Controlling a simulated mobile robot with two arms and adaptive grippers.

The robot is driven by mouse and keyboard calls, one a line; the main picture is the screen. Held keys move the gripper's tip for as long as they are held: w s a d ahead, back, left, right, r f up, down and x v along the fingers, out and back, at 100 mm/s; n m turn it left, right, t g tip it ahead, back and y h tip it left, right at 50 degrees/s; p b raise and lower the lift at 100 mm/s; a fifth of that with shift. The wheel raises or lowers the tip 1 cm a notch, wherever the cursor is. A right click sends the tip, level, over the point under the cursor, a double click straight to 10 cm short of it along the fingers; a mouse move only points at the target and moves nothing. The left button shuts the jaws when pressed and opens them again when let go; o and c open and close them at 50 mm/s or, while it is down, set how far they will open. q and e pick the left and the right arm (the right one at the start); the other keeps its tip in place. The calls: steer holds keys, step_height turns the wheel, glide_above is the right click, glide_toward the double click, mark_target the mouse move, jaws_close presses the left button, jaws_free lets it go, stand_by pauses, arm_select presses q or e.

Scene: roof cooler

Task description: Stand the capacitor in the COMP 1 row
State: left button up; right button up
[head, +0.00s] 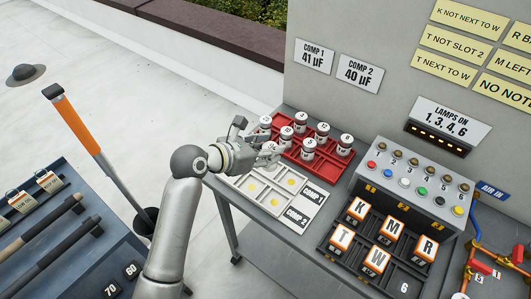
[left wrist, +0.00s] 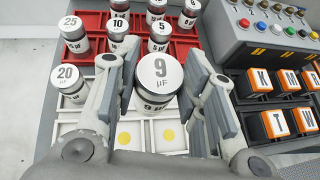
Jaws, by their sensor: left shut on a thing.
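My left gripper (head: 262,156) is shut on a white-topped capacitor marked 9 µF (left wrist: 158,72). In the left wrist view the capacitor sits between the two fingers (left wrist: 157,98), upright, above the white tray (left wrist: 150,140). In the head view the gripper is at the tray's back edge and partly hides the capacitor. The white tray (head: 245,182) has cells with yellow dots; the labels COMP 1 (head: 315,193) and COMP 2 (head: 298,215) lie at its right. A 20 µF capacitor (left wrist: 67,80) stands left of the gripper; its exact cell is unclear. My right gripper is not in view.
A red tray (head: 318,166) behind holds several capacitors. Wall signs read COMP 1 41 µF (head: 313,56) and COMP 2 40 µF (head: 360,72). A button panel (head: 415,182) and a black rack of lettered blocks (head: 342,262) stand to the right. A tool bench (head: 85,250) is at left.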

arm_select(q)
steer(key=shift+w+f, duration=1.1)
steer(key=shift+f, duration=0.5)
steer(key=shift+w+f, duration=1.05)
steer(key=shift+f, duration=0.55)
steer(key=shift+w+f, duration=1.1)
steer(key=shift+f, duration=0.5)
steer(key=shift+f, duration=0.1)
steer(key=o, duration=1.1)
steer(key=shift+a, duration=0.1)
steer(key=v, duration=1.2)
